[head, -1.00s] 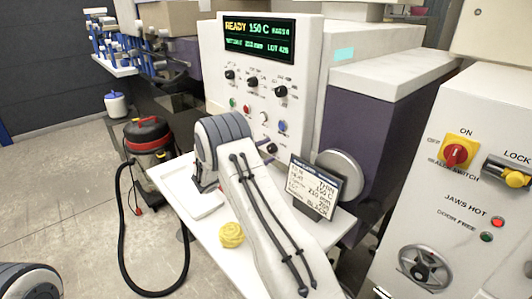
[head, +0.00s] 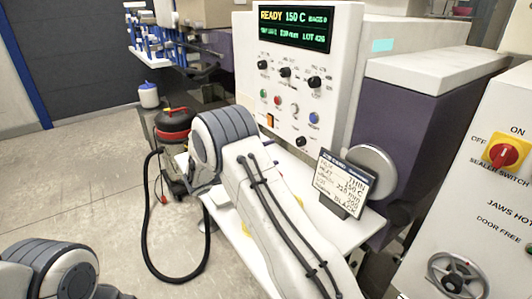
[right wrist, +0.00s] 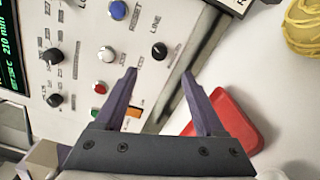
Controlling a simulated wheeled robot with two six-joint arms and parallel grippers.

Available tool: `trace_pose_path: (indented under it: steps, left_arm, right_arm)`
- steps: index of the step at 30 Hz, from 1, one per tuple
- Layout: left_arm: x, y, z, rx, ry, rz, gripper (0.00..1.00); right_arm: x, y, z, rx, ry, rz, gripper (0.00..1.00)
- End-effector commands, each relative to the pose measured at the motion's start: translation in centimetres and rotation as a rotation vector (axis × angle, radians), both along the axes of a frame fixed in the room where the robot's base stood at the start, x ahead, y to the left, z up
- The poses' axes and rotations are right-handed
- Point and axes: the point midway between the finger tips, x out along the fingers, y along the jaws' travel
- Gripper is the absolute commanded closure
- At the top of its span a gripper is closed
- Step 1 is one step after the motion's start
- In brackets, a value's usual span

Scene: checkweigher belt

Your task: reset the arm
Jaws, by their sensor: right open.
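My right arm (head: 262,200) reaches across the white table, with its grey ribbed joint in front of the control panel. My right gripper shows in the right wrist view (right wrist: 158,72). Its two purple fingers are apart with nothing between them. They point toward the lower part of the control panel, near a black knob (right wrist: 160,50); I cannot tell whether they touch it. In the head view my arm hides most of this gripper. Part of my left arm (head: 50,272) is at the lower left; its gripper is outside the picture.
The control panel (head: 341,105) has knobs and buttons. A text card (head: 343,184) stands on the white table (head: 330,226). A red object (right wrist: 228,118) lies beside the right finger, and a yellow bundle (right wrist: 303,25) is farther right. A vacuum cleaner (head: 172,130) stands on the floor.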

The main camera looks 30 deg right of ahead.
Motion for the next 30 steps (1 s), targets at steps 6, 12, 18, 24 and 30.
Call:
trace_pose_path:
  steps: [6, 12, 18, 24, 30]
  left_arm:
    - [0.0, 0.0, 0.0, 0.000, 0.000, 0.000, 0.50]
    - [0.0, 0.0, 0.0, 0.000, 0.000, 0.000, 0.50]
    - [0.0, 0.0, 0.0, 0.000, 0.000, 0.000, 0.50]
    - [0.0, 0.0, 0.0, 0.000, 0.000, 0.000, 0.50]
    - [0.0, 0.0, 0.0, 0.000, 0.000, 0.000, 0.50]
  right_arm:
    - [0.0, 0.0, 0.0, 0.002, 0.000, 0.000, 0.28]
    - [-2.5, 2.9, 0.7, 0.144, 0.037, -0.016, 0.28]
    - [-10.7, 11.1, 0.3, 0.548, 0.147, -0.016, 0.28]
    - [-20.8, 20.5, -1.0, 0.992, 0.244, 0.056, 0.28]
    - [-29.9, 28.1, -1.6, 1.385, 0.299, 0.155, 0.28]
